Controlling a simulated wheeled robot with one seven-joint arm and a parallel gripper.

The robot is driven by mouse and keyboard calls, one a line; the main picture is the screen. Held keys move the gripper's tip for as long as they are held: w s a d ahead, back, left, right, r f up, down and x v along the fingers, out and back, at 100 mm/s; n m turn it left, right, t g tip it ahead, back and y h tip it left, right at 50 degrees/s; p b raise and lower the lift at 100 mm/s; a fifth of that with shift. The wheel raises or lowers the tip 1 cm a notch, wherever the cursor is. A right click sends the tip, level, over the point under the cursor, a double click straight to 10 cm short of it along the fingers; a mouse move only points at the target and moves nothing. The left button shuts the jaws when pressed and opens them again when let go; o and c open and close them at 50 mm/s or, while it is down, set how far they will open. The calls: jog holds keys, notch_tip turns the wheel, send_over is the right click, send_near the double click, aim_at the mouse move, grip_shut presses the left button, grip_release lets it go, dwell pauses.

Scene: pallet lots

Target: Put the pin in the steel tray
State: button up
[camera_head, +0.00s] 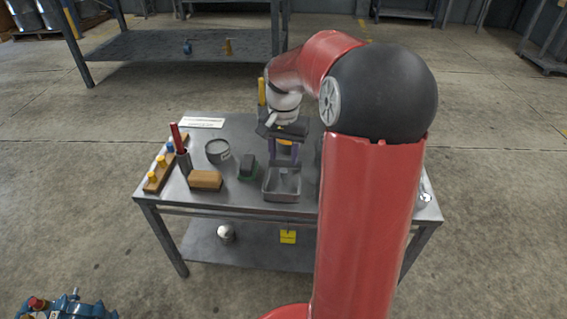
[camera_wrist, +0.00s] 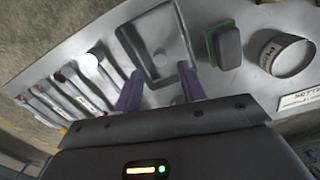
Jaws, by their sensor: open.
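The steel tray (camera_head: 281,197) stands near the middle of the table, below my gripper (camera_head: 284,158). In the wrist view the tray (camera_wrist: 123,38) lies just beyond the fingertips. My gripper (camera_wrist: 160,84) is open, with its two purple fingers apart and nothing seen between them. My arm hides part of the table's right side in the head view.
Left of the tray are a green-and-black sponge (camera_head: 248,168), a round can (camera_head: 217,151), a wooden block (camera_head: 206,180), a cup with a red stick (camera_head: 184,163) and a peg board (camera_head: 160,174).

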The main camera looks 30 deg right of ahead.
aim_at(284, 170)
notch_tip(284, 170, up, 7)
jog(key=s+a+n+t, duration=0.3)
jog(key=s+a, duration=0.4)
jog(key=s, duration=0.3)
jog(key=s+a+n+t, duration=0.2)
jog(key=s+a+n, duration=0.4)
jog(key=s, duration=0.4)
jog(key=shift+s+a+r+t+p, duration=0.2)
jog(key=shift+a+t+p, duration=0.15)
jog(key=shift+a+t, duration=0.1)
jog(key=shift+a, duration=0.1)
jog(key=shift+c, duration=0.5)
